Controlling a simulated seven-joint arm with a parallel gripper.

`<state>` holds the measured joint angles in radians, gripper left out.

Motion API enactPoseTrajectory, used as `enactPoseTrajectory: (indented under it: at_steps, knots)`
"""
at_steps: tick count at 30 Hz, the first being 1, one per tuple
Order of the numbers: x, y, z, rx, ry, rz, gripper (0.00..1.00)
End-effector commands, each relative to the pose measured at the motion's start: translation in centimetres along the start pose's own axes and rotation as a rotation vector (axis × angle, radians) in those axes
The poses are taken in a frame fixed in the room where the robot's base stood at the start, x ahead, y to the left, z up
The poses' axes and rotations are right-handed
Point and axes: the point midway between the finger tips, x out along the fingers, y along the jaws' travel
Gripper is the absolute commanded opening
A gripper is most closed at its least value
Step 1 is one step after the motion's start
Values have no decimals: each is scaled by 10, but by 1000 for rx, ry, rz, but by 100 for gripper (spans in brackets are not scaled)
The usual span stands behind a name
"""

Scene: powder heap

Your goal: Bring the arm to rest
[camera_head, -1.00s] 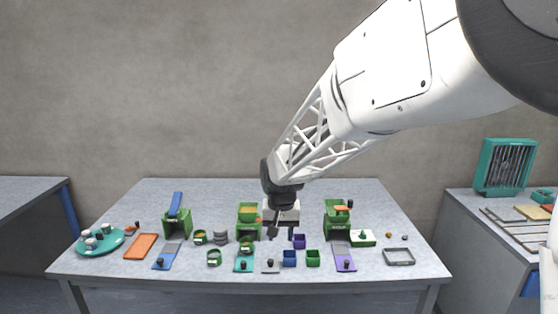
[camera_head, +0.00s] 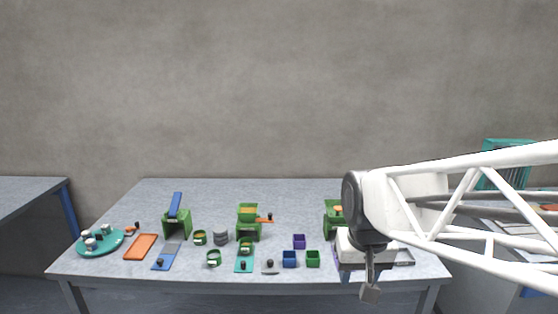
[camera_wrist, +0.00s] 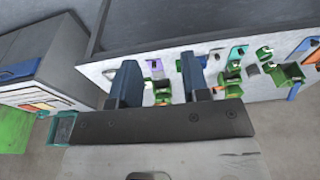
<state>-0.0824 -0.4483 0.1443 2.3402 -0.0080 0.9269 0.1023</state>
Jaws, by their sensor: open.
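My gripper (camera_head: 369,291) is in front of the right part of the table's front edge in the head view, with my arm reaching in from the right. In the wrist view its two dark fingers (camera_wrist: 158,82) stand apart with nothing between them; the gripper is open and empty. My arm and gripper hide the right end of the table and part of the right green stand (camera_head: 332,222).
The grey table (camera_head: 330,190) holds green stands, a teal plate (camera_head: 82,248), an orange tray (camera_head: 141,246), blue (camera_head: 289,259), green (camera_head: 313,259) and purple (camera_head: 299,241) boxes. A side table with a teal crate (camera_head: 508,150) is at the right.

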Motion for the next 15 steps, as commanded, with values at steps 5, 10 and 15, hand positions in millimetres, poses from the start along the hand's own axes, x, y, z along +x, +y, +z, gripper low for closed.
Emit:
enactPoseTrajectory:
  at_steps: [5, 10, 15]
  knots:
    - [-6, 18, 44, 4, 23, 6, 43]
    - [-7, 30, 81, 4, 40, 11, 43]
    - [-7, 36, 104, 3, 51, 16, 43]
